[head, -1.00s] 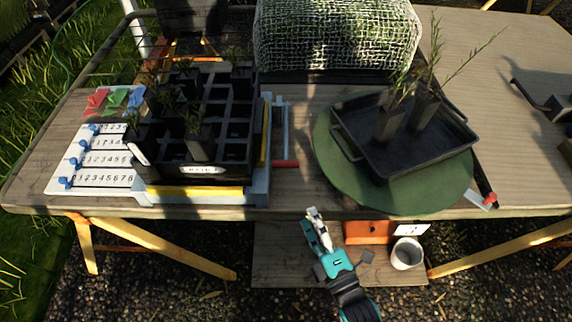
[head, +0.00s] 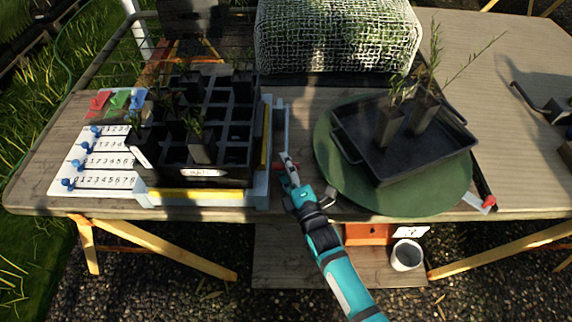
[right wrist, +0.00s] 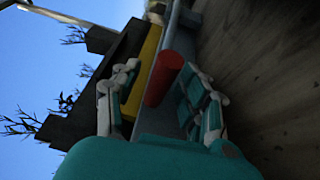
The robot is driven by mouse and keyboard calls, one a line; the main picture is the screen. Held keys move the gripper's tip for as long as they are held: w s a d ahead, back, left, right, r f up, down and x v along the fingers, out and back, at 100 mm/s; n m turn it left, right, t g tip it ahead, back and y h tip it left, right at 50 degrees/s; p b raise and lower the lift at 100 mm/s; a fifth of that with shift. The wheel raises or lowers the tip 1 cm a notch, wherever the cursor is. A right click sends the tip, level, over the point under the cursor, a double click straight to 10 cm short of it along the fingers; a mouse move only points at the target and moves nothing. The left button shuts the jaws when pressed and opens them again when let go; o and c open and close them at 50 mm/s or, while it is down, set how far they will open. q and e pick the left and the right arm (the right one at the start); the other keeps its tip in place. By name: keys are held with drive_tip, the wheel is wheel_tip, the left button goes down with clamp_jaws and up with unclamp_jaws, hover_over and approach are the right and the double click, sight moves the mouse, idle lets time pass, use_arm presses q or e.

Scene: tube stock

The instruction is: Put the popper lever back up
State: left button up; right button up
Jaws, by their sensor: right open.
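The popper lever's red handle (head: 278,165) is beside the right side of the tube rack stand (head: 262,190), low near the tabletop. Its pale arm (head: 281,125) runs back from the handle. My right gripper (head: 287,165) is at the handle and partly covers it in the head view. In the right wrist view the red handle (right wrist: 164,78) shows between the two spread fingers of the gripper (right wrist: 160,95). The fingers look open, and I cannot tell whether either touches the handle. My left gripper is not in view.
The black tube tray (head: 205,172) with seedlings stands left of the lever. A green round mat (head: 330,175) with a black tray (head: 440,165) is to the right. A number board (head: 105,160) lies far left. Bare tabletop lies between lever and mat.

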drive_tip(key=shift+w, duration=0.1)
drive_tip(key=shift+c, duration=0.4)
clamp_jaws()
